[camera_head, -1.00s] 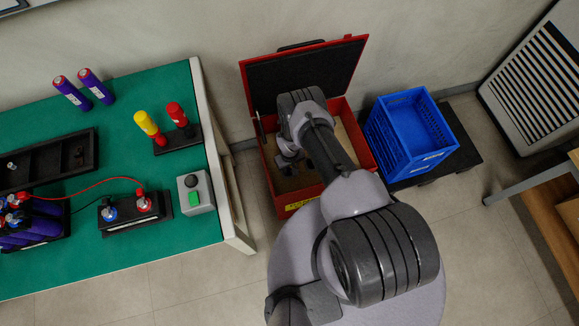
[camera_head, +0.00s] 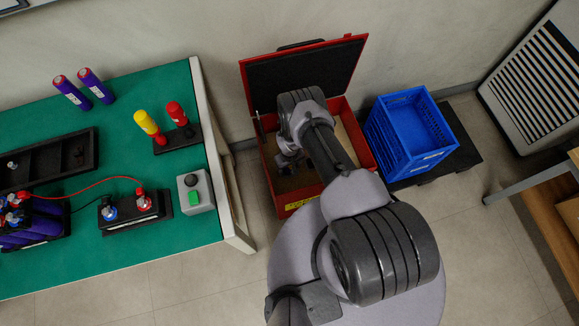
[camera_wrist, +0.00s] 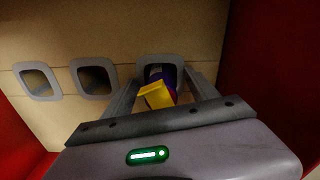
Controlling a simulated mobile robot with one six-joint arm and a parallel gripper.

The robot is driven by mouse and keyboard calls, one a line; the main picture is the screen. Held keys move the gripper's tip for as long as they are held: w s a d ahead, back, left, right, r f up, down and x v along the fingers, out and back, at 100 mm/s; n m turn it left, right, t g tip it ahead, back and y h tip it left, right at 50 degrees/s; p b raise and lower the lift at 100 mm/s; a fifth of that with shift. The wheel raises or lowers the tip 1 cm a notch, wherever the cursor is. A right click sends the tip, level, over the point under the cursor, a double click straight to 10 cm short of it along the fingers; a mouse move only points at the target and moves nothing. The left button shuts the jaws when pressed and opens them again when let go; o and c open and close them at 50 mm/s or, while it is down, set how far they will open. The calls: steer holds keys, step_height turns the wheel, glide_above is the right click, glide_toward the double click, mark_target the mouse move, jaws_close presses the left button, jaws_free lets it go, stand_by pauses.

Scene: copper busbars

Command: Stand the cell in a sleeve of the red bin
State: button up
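The red bin (camera_head: 296,208) stands on the floor with its lid raised, and my arm reaches down into it. In the wrist view a tan panel (camera_wrist: 70,115) holds a row of grey-rimmed sleeves. The left sleeve (camera_wrist: 38,80) and middle sleeve (camera_wrist: 95,78) look empty. The cell (camera_wrist: 158,90), purple with a yellow band or tab and some red, shows at the right sleeve (camera_wrist: 147,60), apparently in its mouth; its depth is hidden. My gripper (camera_wrist: 162,80) has its fingers on either side of the cell, with gaps visible, so it looks open.
Red bin walls rise close on both sides in the wrist view. A blue crate (camera_head: 392,140) stands right of the bin. A green-topped bench (camera_head: 120,255) with cells, a tester and a grey button box (camera_head: 196,193) is left. The raised lid (camera_head: 305,75) is behind.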

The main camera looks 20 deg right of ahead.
steer(key=shift+o, duration=0.2)
steer(key=shift+s+f, duration=0.1)
steer(key=shift+s, duration=0.05)
steer(key=o, duration=0.5)
step_height(320, 180, up, 18)
steer(key=p, duration=0.8)
steer(key=shift+f+p, duration=0.2)
steer(key=shift+p, duration=0.1)
